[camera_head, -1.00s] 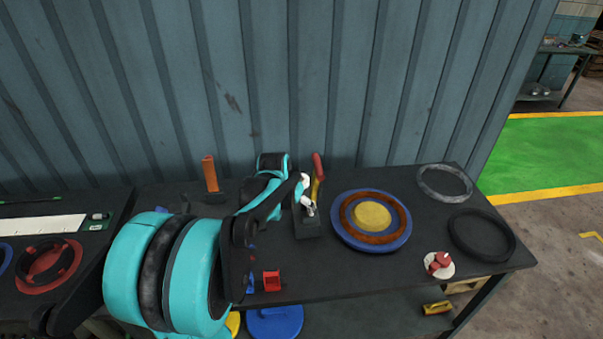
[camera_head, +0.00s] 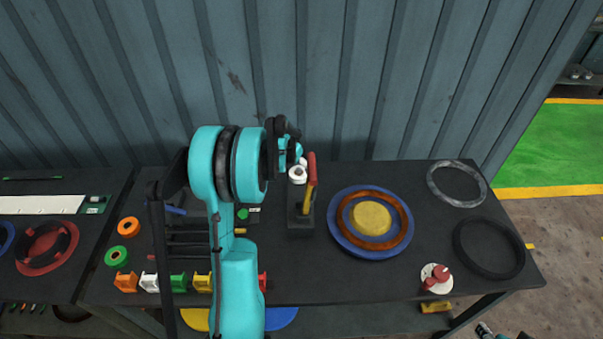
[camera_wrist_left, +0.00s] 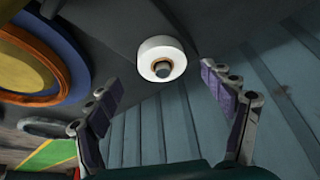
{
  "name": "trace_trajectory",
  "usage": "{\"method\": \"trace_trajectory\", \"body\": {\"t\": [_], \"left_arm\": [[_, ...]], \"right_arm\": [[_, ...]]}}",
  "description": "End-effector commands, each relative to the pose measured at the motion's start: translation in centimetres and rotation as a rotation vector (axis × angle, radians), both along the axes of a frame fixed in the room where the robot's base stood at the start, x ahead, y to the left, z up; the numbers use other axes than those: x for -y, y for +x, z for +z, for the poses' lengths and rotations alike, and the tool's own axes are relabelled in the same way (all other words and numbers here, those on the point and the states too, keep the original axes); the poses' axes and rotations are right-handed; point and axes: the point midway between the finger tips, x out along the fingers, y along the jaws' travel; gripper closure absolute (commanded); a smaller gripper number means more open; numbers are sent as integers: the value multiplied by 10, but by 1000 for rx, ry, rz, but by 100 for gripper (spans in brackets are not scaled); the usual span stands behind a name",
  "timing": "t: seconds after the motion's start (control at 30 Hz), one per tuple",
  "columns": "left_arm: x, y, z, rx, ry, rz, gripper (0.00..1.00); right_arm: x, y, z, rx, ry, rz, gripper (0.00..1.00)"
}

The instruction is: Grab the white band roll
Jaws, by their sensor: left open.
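The white band roll (camera_head: 297,175) sits at the top of a dark stand (camera_head: 301,222) in the middle of the bench, beside a red and yellow handle. In the left wrist view the roll (camera_wrist_left: 161,52) is a short white cylinder with a grey peg end in its centre hole. My left gripper (camera_head: 288,146) is at the back of the bench, close to the roll; its fingers are mostly hidden there. In the wrist view my left gripper (camera_wrist_left: 161,82) is open, and the roll shows between and beyond the fingertips, apart from both.
A blue disc (camera_head: 345,238) with a brown ring and yellow centre lies right of the stand. Grey and black rings (camera_head: 489,249) lie farther right. Coloured clips (camera_head: 177,283) line the front edge at left. The red and yellow handle (camera_head: 310,182) stands close beside the roll.

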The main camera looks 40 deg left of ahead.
Motion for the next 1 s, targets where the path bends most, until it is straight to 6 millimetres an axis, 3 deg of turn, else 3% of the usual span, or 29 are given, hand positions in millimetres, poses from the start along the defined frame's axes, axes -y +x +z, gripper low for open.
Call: {"method": "trace_trajectory", "body": {"t": [0.3, 0.6, 0.63, 0.83, 1.0], "left_arm": [[-6, 20, -42, 0, 0, 0, 18], [-7, 22, -47, 0, 0, 1, 18], [-7, 22, -47, 0, 0, 1, 21], [-6, 22, -47, 0, 0, 0, 73], [-6, 22, -47, 0, 0, 0, 73]], "right_arm": [[0, 0, -13, 0, 0, 0, 60], [0, 0, -13, 0, 0, 0, 60], [0, 0, -13, 0, 0, 0, 60], [0, 0, -13, 0, 0, 0, 60], [0, 0, -13, 0, 0, 0, 60]]}}
